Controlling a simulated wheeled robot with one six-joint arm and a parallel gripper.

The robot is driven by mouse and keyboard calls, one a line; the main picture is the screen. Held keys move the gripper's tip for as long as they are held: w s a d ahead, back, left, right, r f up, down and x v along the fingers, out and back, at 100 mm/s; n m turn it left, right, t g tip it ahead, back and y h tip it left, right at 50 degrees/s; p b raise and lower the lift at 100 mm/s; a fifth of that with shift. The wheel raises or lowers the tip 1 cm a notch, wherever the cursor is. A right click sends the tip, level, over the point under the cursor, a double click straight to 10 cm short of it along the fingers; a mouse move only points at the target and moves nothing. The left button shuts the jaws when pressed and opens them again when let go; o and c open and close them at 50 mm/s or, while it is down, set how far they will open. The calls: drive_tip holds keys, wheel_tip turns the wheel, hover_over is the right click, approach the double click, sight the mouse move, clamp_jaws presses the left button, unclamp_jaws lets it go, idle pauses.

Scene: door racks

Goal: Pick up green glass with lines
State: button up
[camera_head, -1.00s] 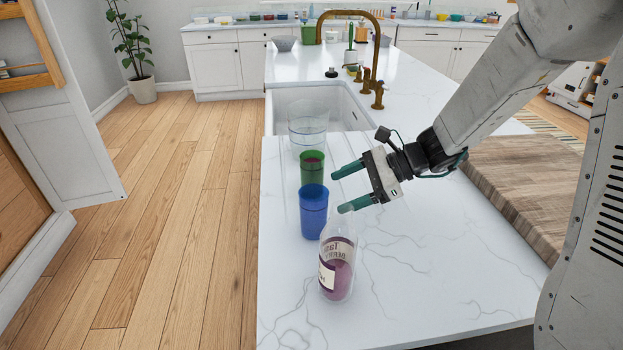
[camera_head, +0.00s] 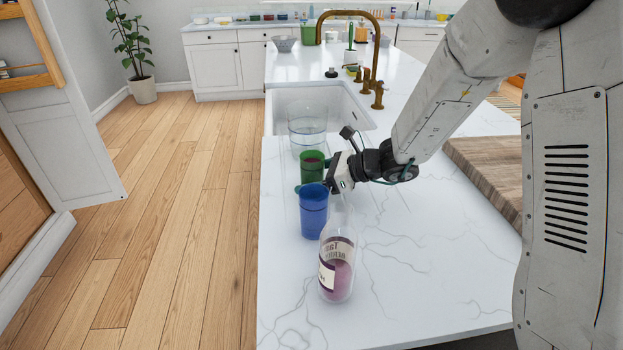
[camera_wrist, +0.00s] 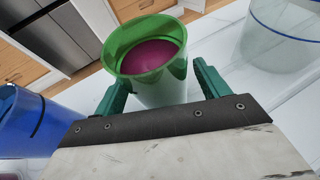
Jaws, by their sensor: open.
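The green glass (camera_head: 312,165) stands upright on the white counter, between a clear glass container and a blue glass. It holds something dark red, seen from above in the wrist view, where the green glass (camera_wrist: 147,62) sits between my fingers. My gripper (camera_head: 313,186) is open, with one finger on each side of the green glass. In the wrist view my gripper (camera_wrist: 155,88) has its green fingertips close beside the glass wall; I cannot tell whether they touch it. In the head view my gripper and the blue glass hide its lower part.
The blue glass (camera_head: 313,212) stands just in front, close to my gripper. A clear bottle with purple liquid (camera_head: 337,268) stands nearer. The clear container (camera_head: 307,128) is behind, by the sink (camera_head: 345,100). A wooden board (camera_head: 488,172) lies right. The counter's left edge is near.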

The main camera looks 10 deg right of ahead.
drive_tip(key=c, duration=1.3)
drive_tip(key=shift+o, duration=0.2)
drive_tip(key=shift+r, duration=0.25)
